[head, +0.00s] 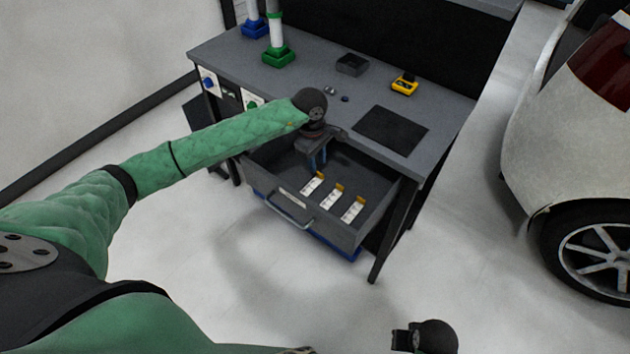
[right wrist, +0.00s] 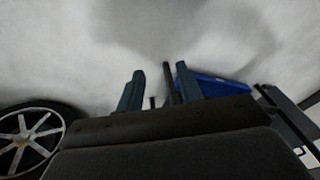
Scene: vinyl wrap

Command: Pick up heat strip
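Several small white strips with orange-yellow ends lie in the open drawer (head: 372,222) of the grey workbench. A left strip (head: 311,186), a middle strip (head: 330,201) and a right strip (head: 352,211) show; I cannot tell which is meant by the heat strip. My left gripper (head: 317,165) points down over the drawer, just behind the left strip. Its fingers look apart, with nothing seen between them. My right gripper (right wrist: 160,85) is open and empty, away from the drawer, over the floor; its wrist shows at the bottom of the head view.
The bench top (head: 325,100) holds a black mat (head: 391,130), a yellow device (head: 404,84), a dark tray (head: 352,64) and green-based (head: 278,57) and blue-based (head: 254,29) posts. The drawer handle (head: 288,212) juts forward. A white car (head: 560,130) stands at right. Floor in front is clear.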

